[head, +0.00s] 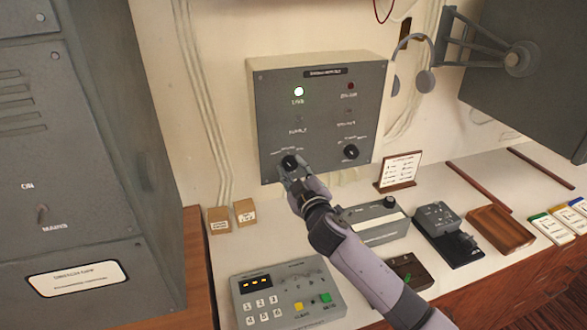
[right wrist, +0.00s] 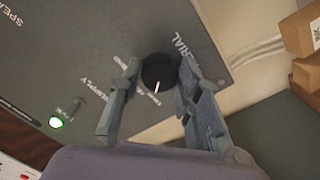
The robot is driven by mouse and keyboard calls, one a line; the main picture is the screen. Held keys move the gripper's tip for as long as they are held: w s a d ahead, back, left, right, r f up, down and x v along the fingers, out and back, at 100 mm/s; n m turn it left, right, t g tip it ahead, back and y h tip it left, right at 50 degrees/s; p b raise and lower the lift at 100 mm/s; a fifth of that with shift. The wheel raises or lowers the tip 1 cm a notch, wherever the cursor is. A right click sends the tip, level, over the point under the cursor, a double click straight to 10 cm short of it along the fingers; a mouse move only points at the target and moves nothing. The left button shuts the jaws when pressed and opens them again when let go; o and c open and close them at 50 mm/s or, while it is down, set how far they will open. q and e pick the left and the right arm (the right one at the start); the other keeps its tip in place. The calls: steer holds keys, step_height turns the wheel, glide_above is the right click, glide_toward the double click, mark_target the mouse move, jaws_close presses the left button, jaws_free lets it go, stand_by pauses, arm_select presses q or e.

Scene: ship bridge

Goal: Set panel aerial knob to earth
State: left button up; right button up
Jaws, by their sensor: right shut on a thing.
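The grey wall panel (head: 322,115) carries two black knobs along its lower edge. The aerial knob (right wrist: 158,72) is black with a white pointer line, and "RIAL" of its lettering shows beside it in the right wrist view. My right gripper (head: 287,170) is at the panel's lower left knob, with its fingers on both sides of it. In the right wrist view my right gripper (right wrist: 160,85) is shut on the aerial knob. The earth marking cannot be read. My left gripper is not in view.
The panel's other knob (head: 350,152) is to the right. A green lamp (head: 298,91) is lit on the panel. Below stand a keypad box (head: 285,295), a grey device (head: 375,220) and two small wooden blocks (head: 219,219). A grey cabinet (head: 60,150) fills the left.

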steer(key=shift+n, duration=0.6)
steer(key=o, duration=1.1)
steer(key=shift+o, duration=0.2)
steer(key=shift+s, duration=0.1)
steer(key=shift+s+d, duration=0.1)
steer(key=shift+s, duration=0.2)
steer(key=v, duration=1.1)
